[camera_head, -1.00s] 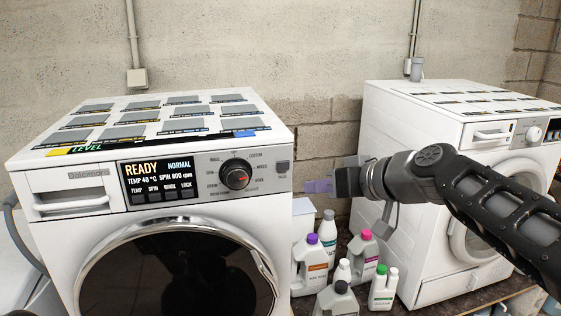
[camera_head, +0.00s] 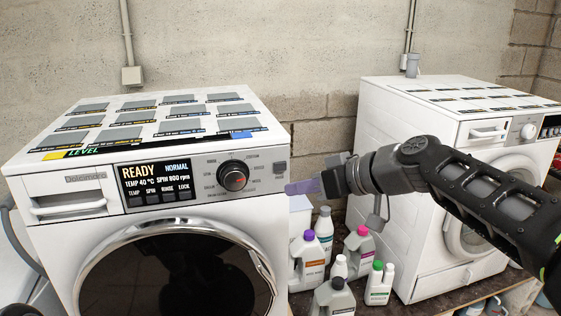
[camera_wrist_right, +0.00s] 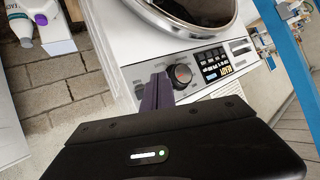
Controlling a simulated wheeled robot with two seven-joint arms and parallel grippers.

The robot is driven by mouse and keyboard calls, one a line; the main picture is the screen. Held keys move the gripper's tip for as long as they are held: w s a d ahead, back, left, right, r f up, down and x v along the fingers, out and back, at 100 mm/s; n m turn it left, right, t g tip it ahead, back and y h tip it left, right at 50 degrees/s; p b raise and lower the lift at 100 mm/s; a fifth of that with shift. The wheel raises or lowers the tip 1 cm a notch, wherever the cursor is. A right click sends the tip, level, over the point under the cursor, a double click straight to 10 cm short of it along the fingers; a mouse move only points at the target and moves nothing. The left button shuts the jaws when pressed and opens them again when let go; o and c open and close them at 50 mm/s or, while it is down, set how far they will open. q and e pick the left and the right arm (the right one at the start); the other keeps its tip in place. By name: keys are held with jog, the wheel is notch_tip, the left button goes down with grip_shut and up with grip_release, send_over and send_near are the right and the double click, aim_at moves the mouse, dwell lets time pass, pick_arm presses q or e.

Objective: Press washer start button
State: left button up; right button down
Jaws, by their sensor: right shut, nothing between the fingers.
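The white washer (camera_head: 50,183) stands at the left. Its display (camera_head: 158,184) reads READY, NORMAL, TEMP 40 °C, SPIN 800 rpm. A round dark knob (camera_head: 233,176) sits right of the display and shows in the right wrist view (camera_wrist_right: 182,74). A small grey button (camera_head: 280,167) is at the panel's right end; its label is too small to read. My right gripper (camera_head: 290,188) is shut and empty, its purple fingers just right of and slightly below that button; I cannot tell whether they touch the washer. In the right wrist view the fingers (camera_wrist_right: 156,92) point toward the panel. My left gripper is out of view.
A second white machine (camera_head: 400,150) stands at the right behind my right arm. Several detergent bottles (camera_head: 325,230) stand between the machines, below my gripper. Labelled grey pads (camera_head: 180,112) cover the washer's top. A concrete wall (camera_head: 260,45) closes the back.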

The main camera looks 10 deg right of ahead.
aim_at(280, 166)
jog(key=w+p, duration=0.3)
jog(key=w, duration=0.3)
jog(key=shift+w+a+p, duration=0.2)
jog(key=shift+p, duration=0.1)
dwell(1.8)
jog(key=shift+w, duration=0.45)
